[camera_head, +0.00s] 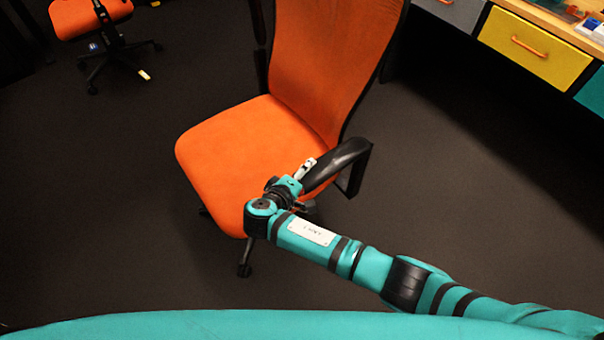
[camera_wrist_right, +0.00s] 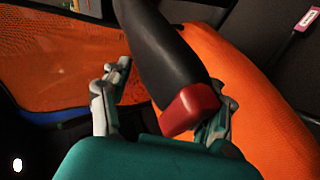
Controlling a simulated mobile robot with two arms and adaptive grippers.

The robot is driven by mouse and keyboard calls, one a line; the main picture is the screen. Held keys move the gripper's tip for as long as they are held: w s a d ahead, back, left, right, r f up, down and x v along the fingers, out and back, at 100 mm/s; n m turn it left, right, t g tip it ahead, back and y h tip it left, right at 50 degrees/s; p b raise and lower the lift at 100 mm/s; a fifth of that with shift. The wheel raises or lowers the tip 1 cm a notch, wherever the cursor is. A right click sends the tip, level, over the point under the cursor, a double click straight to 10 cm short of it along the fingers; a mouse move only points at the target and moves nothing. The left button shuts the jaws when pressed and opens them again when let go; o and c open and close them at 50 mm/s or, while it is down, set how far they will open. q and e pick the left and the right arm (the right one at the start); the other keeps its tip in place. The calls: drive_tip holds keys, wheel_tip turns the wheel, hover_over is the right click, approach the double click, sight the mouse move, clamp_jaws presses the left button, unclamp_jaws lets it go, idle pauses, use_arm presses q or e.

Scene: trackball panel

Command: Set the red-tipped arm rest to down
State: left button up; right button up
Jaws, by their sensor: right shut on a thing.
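The orange office chair (camera_head: 245,145) stands in the middle of the head view, with its tall mesh backrest (camera_head: 335,65) behind the seat. Its near arm rest (camera_head: 338,162) is black and curved, running from the backrest side toward my right gripper (camera_head: 303,175). In the wrist view the black arm rest (camera_wrist_right: 165,55) ends in a red tip (camera_wrist_right: 190,108) between the fingers of my right gripper (camera_wrist_right: 168,95), close against the right finger. The gripper is shut on this end. The red tip is hidden in the head view. My left gripper is out of view.
A second orange chair (camera_head: 90,15) stands at the far upper left. A desk with a yellow drawer (camera_head: 528,45) and a teal drawer (camera_head: 592,92) is at the upper right. Dark floor (camera_head: 470,190) lies open right of the chair.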

drive_tip(key=shift+s+d+f, duration=0.1)
drive_tip(key=shift+f, duration=0.2)
drive_tip(key=shift+s, duration=0.2)
drive_tip(key=v, duration=0.7)
drive_tip(key=shift+a+r, duration=0.2)
drive_tip(key=shift+r, duration=0.1)
drive_tip(key=shift+w, duration=0.1)
